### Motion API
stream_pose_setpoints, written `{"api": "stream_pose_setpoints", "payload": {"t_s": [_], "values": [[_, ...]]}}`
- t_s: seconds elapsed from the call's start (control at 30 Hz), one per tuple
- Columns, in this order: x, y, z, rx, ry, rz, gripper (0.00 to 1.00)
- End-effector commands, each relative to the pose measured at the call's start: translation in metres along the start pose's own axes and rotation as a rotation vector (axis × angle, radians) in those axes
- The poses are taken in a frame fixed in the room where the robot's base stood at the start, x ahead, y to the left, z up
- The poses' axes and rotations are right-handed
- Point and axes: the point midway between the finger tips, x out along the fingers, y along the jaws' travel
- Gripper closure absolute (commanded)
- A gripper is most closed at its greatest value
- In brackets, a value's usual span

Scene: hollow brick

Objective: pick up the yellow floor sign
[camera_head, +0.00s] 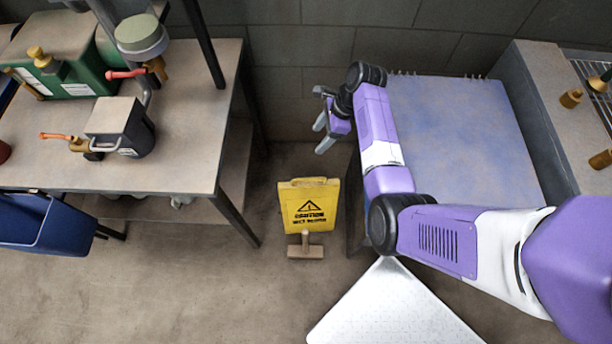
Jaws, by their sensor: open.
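The yellow floor sign (307,204) stands on the concrete floor in the middle of the head view. It has black caution lettering and a triangle symbol on its front. A small brown block-like piece (305,248) with a short upright stem is right at the front of the sign and covers a bit of its lower edge. My gripper (320,134) is open and empty. In the picture it is above and slightly right of the sign, apart from it.
A table (180,172) at left bears green containers and a dark metal box (120,124). A blue bin (45,225) is at its front left. A blue-topped surface (460,130) lies right, beside my arm. A block wall closes the back. Floor left of the sign is clear.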

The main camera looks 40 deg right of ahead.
Motion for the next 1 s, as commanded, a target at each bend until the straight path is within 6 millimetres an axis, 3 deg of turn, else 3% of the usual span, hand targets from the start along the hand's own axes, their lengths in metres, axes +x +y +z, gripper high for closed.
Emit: {"api": "stream_pose_setpoints", "payload": {"t_s": [0.5, 1.0], "values": [[0.122, 0.0, -0.05, 0.0, 0.0, 0.0, 0.38], [0.223, 0.0, -0.092, 0.0, 0.0, 0.0, 0.38]]}}
